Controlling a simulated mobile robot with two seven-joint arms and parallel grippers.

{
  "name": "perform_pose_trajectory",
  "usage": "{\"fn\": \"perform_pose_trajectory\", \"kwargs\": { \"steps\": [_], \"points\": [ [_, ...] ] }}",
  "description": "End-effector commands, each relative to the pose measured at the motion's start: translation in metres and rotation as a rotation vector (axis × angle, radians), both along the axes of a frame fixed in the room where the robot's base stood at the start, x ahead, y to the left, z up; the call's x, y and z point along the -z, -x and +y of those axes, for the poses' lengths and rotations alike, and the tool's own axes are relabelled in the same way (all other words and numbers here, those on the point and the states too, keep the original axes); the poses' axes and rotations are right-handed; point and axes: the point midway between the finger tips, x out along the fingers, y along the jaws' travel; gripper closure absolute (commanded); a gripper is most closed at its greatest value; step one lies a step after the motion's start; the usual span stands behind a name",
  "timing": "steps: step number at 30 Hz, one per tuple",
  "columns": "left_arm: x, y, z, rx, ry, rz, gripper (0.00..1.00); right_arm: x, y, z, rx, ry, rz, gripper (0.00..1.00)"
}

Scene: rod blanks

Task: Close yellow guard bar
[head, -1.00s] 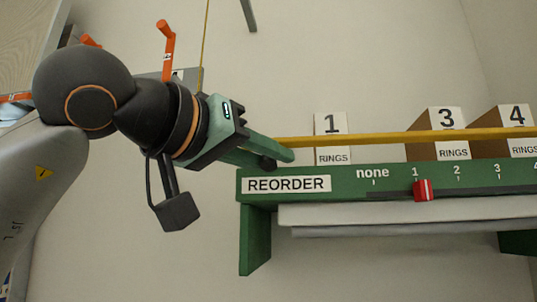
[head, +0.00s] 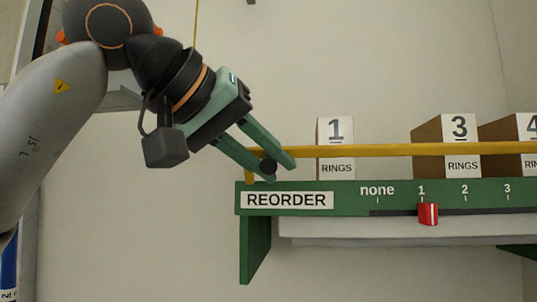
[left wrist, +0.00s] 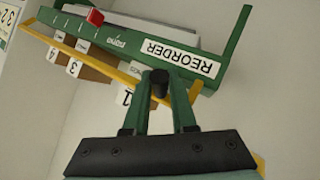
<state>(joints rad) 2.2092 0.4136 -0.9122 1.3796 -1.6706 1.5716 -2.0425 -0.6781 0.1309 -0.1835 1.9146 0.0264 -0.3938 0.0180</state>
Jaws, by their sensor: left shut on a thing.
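The yellow guard bar (head: 380,151) runs nearly level across the front of the boxes, just above the green shelf edge. Its left end bends down to the shelf's left end. A black knob (head: 268,166) is near that end. My left gripper (head: 281,171) is shut on the knob, with one finger on each side of it. The left wrist view also shows the knob (left wrist: 160,82) between my left gripper's fingertips (left wrist: 160,95) and the yellow bar (left wrist: 95,62) behind them. My right gripper is in neither view.
The green shelf (head: 258,240) bears a REORDER label (head: 287,200) and a red slider (head: 428,214) at 1. Boxes marked 1 (head: 335,150), 3 (head: 459,130) and 4 (head: 510,133) stand behind the bar. The wall area below the shelf is clear.

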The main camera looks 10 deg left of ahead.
Motion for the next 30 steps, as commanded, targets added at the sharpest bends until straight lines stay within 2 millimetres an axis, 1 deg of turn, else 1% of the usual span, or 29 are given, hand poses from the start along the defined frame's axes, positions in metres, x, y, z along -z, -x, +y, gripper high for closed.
{"fn": "perform_pose_trajectory", "kwargs": {
  "steps": [1,9,21,22,24,25,30],
  "points": [
    [-0.0029,0.0,-0.0001,-0.002,0.005,0.016,1.0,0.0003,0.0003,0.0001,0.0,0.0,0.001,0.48],
    [-0.0049,-0.0014,0.0001,-0.002,0.005,0.071,1.0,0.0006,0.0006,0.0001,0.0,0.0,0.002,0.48],
    [-0.0053,-0.0019,0.0003,-0.001,0.004,0.076,1.0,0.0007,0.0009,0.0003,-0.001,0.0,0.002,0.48],
    [-0.0053,-0.0019,0.0003,-0.002,0.005,0.075,0.73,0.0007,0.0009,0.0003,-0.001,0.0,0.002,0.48],
    [-0.0052,-0.0019,0.0004,-0.002,0.005,0.075,0.65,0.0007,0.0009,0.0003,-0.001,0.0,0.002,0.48],
    [-0.0051,-0.0019,0.0003,-0.001,0.004,0.075,0.63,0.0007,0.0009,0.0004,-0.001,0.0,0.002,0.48],
    [-0.0045,-0.0019,0.0002,-0.001,0.003,0.076,0.63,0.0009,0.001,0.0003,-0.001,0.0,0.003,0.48]
  ]
}}
